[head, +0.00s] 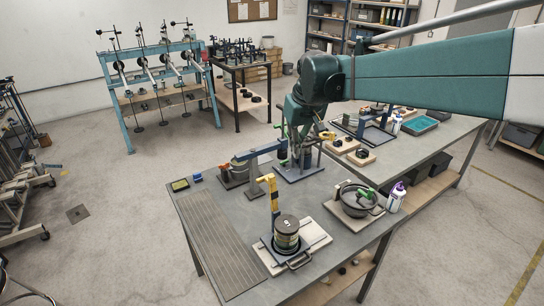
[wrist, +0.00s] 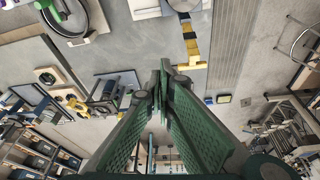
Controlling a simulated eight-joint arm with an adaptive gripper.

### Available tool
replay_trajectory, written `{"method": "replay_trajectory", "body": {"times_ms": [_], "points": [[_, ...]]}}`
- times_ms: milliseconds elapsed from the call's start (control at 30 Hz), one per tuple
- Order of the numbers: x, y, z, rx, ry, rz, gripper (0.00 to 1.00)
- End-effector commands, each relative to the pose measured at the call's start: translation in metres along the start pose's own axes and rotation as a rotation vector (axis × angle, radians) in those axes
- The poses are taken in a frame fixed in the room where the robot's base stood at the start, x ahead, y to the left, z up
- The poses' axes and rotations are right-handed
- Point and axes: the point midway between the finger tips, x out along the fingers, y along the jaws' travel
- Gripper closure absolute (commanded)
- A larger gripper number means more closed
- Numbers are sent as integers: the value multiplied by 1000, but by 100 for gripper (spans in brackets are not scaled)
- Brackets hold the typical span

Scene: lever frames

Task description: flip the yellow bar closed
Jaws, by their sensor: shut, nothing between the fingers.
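The yellow bar (head: 273,194), banded with black, stands roughly upright with a short crosspiece at its top. It rises at the back left of a round ribbed stack (head: 286,232) on a pale board (head: 318,235). In the wrist view the bar (wrist: 190,42) shows above and right of my fingertips, its crosspiece towards me. My gripper (wrist: 160,78) is shut and empty, apart from the bar. In the head view my gripper hangs below the teal wrist, beyond the bar, and its fingertips are hard to make out against the fixtures behind.
A blue-grey arm fixture (head: 258,152) stands behind the bar. A round black pan fixture (head: 357,199) and a white-purple bottle (head: 396,197) stand to the right. A grooved grey strip (head: 215,240) on the left of the table is clear.

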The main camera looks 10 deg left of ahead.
Motion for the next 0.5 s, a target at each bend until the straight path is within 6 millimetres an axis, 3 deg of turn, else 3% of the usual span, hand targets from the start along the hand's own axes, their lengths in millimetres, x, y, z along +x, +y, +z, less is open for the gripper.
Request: {"method": "replay_trajectory", "body": {"times_ms": [500], "points": [[43,-48,-76,-106,-55,-40,100]]}}
